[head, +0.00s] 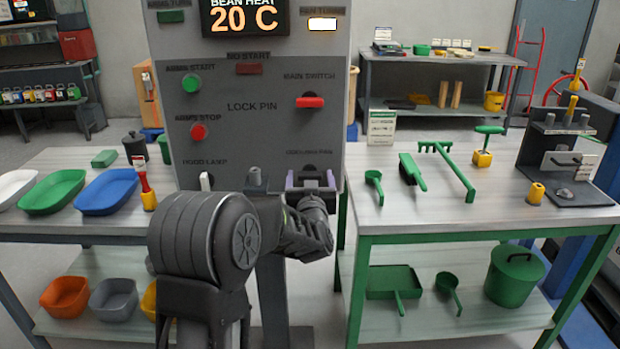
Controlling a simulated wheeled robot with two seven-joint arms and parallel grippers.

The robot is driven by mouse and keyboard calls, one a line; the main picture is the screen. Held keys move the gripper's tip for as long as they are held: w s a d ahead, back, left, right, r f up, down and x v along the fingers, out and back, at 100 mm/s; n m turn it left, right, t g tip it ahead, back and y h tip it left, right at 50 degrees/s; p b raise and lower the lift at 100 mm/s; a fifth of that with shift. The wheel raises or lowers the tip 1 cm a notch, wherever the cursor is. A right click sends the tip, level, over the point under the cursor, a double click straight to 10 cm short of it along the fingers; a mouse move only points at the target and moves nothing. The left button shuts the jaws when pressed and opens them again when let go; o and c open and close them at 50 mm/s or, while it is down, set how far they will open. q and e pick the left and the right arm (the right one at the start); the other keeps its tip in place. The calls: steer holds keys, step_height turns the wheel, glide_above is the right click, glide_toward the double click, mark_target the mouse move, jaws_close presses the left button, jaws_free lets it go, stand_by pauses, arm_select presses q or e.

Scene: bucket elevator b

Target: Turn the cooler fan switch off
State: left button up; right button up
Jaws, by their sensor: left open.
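The cooler fan switch (309,170) is low on the right of the grey control panel (240,130), under a small blurred label. Only the top of its dark mount shows; its lever is hidden or too small to read. My left gripper (310,180) is open in front of it, with one finger on each side of the switch. I cannot tell whether the fingers touch it. My left arm covers the panel's lower edge. The lamp labelled as fan turning (322,24) at the panel's top right is lit white. My right gripper is out of view.
The panel also holds a green start button (191,84), a red stop button (198,132), a red main switch (310,102), a lock pin (255,177) and a white hood lamp lever (205,181). Tables with trays (107,190) and green tools (412,171) flank it.

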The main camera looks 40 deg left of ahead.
arm_select(q)
steer(key=c, duration=1.4)
